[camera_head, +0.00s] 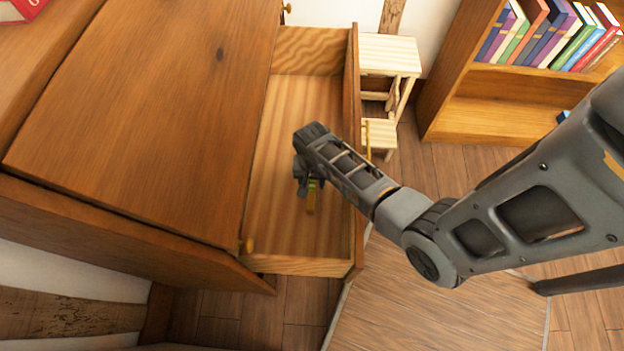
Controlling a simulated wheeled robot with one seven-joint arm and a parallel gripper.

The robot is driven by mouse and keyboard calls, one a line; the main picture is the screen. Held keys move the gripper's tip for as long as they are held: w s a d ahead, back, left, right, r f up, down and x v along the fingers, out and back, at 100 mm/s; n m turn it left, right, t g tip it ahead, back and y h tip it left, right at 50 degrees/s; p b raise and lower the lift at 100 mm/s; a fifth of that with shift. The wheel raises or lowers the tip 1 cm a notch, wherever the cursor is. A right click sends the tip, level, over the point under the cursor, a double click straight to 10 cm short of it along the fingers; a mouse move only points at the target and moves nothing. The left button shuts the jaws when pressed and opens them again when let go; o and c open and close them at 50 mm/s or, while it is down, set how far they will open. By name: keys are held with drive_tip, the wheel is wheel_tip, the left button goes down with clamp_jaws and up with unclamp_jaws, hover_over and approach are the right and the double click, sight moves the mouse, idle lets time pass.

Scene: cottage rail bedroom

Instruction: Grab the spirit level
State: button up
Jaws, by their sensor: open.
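The drawer is pulled out from a wooden dresser (150,110); its front panel (353,150) stands under my arm. A pale step stool (390,55) is behind it. A bookshelf (500,110) with several books stands at upper right. The drawer is otherwise bare.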

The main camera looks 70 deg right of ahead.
sight(312, 188)
wheel_tip(312, 188, down, 2)
drive_tip(key=shift+f, duration=0.15)
clamp_jaws()
idle(0.4)
